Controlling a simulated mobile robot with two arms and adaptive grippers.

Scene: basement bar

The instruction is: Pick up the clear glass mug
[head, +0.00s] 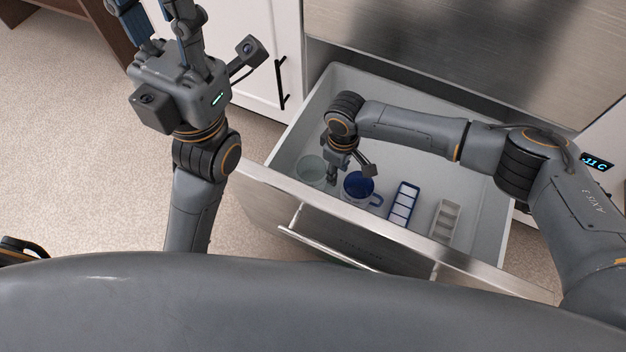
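The clear glass mug (310,170) stands in the open drawer near its left front corner; its rim shows as a pale greenish ring. A blue mug (355,190) stands just right of it. My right gripper (333,174) reaches down into the drawer at the clear mug's right side, between the two mugs. Its fingers are small and partly hidden, so I cannot tell whether they touch the glass or how far apart they are. My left gripper (158,10) is raised over the floor at the upper left, its fingers apart and empty, with their tips near the top edge.
The drawer (480,165) also holds a blue-and-white ice tray (403,205) and a beige tray (444,220) on the right. Its metal front with a bar handle (325,248) lies nearest me. A white cabinet (255,60) stands behind on the left. The drawer's back is clear.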

